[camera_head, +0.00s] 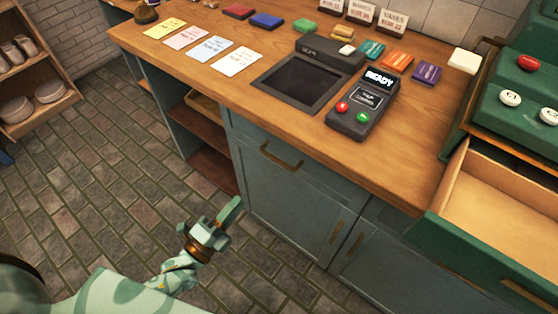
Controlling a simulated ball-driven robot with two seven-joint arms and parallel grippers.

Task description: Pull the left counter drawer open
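The left counter drawer (310,172) is in the blue-grey counter front, just under the wooden top. Its front looks flush with the counter, so it appears closed. Its bronze bar handle (281,156) shows clear, with nothing touching it. My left gripper (226,212) is pale green and sits below and left of the handle, in front of the counter, apart from it. I see nothing held in it, but I cannot tell how far its fingers are apart. My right gripper is not in view.
A green cabinet at right has an open, empty-looking drawer (500,210). Cards, colored blocks and a dark READY device (362,105) lie on the countertop (190,62). Open shelves (205,130) are left of the drawer. The brick floor (100,170) is clear.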

